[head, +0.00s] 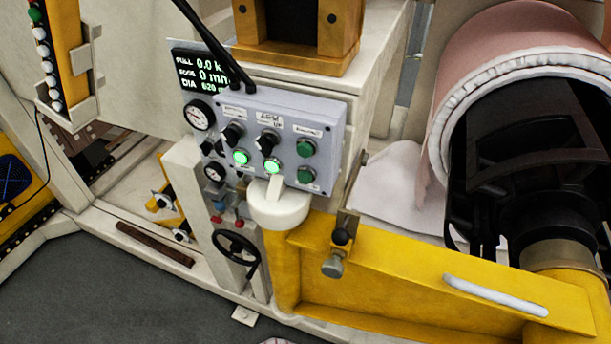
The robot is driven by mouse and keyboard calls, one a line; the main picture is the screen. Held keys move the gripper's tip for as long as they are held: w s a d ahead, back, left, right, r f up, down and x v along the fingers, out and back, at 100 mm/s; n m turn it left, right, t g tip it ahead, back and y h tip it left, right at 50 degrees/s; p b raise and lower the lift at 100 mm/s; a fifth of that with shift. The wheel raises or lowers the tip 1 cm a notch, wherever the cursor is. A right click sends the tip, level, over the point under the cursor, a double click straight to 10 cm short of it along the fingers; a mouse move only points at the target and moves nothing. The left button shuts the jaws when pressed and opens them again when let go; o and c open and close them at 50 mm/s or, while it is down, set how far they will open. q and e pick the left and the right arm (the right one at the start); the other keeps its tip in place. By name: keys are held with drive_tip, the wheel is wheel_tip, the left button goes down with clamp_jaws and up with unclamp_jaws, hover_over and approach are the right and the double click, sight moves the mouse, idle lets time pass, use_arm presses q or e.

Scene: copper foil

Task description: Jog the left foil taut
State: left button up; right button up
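A grey control panel (268,137) with black knobs and lit green buttons is mounted on the machine in the middle. Two buttons glow bright green, the left one (241,157) and the middle one (272,166); two at the right are darker green. A black display (200,72) above it reads a pull of 0.0, an edge value of 0 mm and a DIA value that looks like 620. A large pinkish copper foil roll (500,62) sits at the right on a black core. A pale sheet (392,188) lies beside the roll. Neither gripper is in view.
A yellow arm (420,275) with a grey handle (495,296) crosses the front right below the roll. Two black cables (213,40) run down to the panel. Grey floor (90,295) is clear at lower left.

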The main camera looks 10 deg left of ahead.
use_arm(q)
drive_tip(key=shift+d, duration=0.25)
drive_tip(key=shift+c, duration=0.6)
